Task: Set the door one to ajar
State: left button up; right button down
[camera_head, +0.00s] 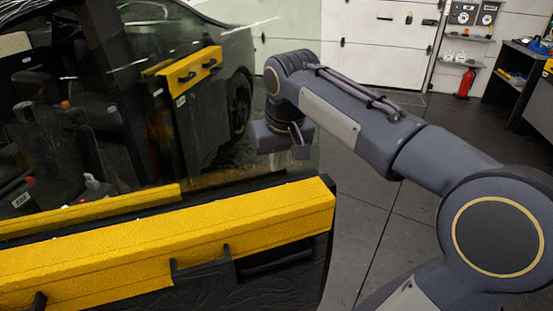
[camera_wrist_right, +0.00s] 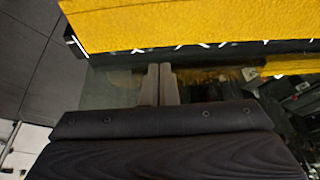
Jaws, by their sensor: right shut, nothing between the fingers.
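A car door (camera_head: 170,245) with yellow upper trim and a dark lower panel fills the lower left of the head view. Its clear window glass (camera_head: 225,150) rises above the trim. I cannot tell from a label whether it is door one. My right gripper (camera_head: 300,150) hangs at the end of my arm near the glass's right edge, beyond the yellow trim. In the right wrist view its fingers (camera_wrist_right: 160,84) are together and empty, pointing toward the yellow trim (camera_wrist_right: 190,22). No contact with the door is clear. My left gripper is not in view.
A dark car (camera_head: 218,45) stands behind the glass at left, with another yellow-trimmed panel (camera_head: 190,72) showing there. White cabinets or doors (camera_head: 385,45) and a red fire extinguisher (camera_head: 466,82) are at the back. The tiled floor (camera_head: 400,215) right of the door looks clear.

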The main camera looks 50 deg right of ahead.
aim_at(267, 182)
jog(key=x, duration=0.6)
jog(key=shift+f+b, duration=0.1)
jog(key=shift+b, duration=0.2)
pick_arm(q)
jog(key=shift+p, duration=0.35)
pick_arm(e)
jog(key=shift+w+d+f, duration=0.15)
jog(key=shift+w+d, duration=0.1)
jog(key=shift+w, duration=0.4)
jog(key=shift+w+d+f, duration=0.1)
jog(key=shift+w+d, duration=0.2)
jog(key=shift+w, duration=0.3)
jog(key=shift+w+d+f, duration=0.15)
jog(key=shift+w+d, duration=0.1)
jog(key=shift+w, duration=0.4)
